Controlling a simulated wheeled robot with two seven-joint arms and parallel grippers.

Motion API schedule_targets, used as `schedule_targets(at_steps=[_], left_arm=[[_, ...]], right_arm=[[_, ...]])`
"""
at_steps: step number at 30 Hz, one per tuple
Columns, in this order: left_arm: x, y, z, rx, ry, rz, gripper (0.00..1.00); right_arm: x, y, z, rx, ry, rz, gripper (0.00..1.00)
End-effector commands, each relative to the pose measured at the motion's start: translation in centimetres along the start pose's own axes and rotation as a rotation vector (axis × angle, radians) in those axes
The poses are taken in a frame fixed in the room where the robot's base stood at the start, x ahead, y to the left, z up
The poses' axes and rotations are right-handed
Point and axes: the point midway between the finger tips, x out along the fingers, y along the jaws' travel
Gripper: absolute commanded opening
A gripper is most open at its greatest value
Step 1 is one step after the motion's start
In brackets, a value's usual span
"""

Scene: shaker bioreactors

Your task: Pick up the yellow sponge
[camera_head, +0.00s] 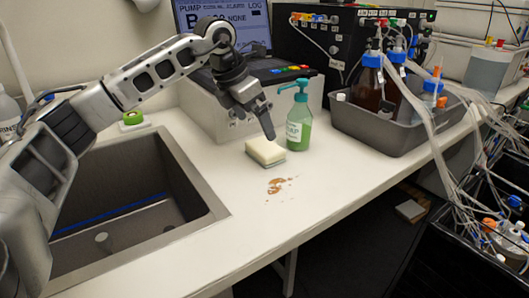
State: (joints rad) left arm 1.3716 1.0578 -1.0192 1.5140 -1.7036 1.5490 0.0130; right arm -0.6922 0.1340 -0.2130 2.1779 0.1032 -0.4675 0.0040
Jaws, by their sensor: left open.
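A pale yellow sponge (265,152) with a greenish underside lies on the white counter, just left of a green soap bottle. My left arm comes in from the left over the sink. My left gripper (268,128) points down just above the sponge, its fingers seen nearly edge-on. The gripper is open, with nothing seen held in it. Whether the fingertips touch the sponge is hard to tell. My right gripper is not in view.
The green soap bottle (299,122) with its teal pump stands close beside the sponge. A brown spill (277,186) lies in front. A sink (205,190) is at left, a grey tray (375,133) with bottles at right. A white-sided device (205,110) stands behind.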

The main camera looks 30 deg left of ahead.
Motion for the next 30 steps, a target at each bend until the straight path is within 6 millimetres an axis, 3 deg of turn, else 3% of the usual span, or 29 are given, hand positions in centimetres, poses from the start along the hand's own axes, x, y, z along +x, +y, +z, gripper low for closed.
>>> schedule_targets(at_steps=[3,10,18,27,30], left_arm=[[1.7,0.0,0.0,0.000,0.000,-0.001,1.00],[3.3,0.1,0.1,0.000,0.001,-0.001,1.00],[7.1,0.3,0.2,0.000,0.000,-0.002,1.00],[7.6,0.4,0.2,0.001,-0.002,-0.001,1.00],[7.6,0.4,0.2,0.001,-0.002,-0.001,0.75]], right_arm=[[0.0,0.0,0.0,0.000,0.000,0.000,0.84],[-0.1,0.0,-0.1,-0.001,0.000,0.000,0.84],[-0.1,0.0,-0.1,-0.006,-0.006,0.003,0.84],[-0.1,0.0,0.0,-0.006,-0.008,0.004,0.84],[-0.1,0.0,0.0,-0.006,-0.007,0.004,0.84]])
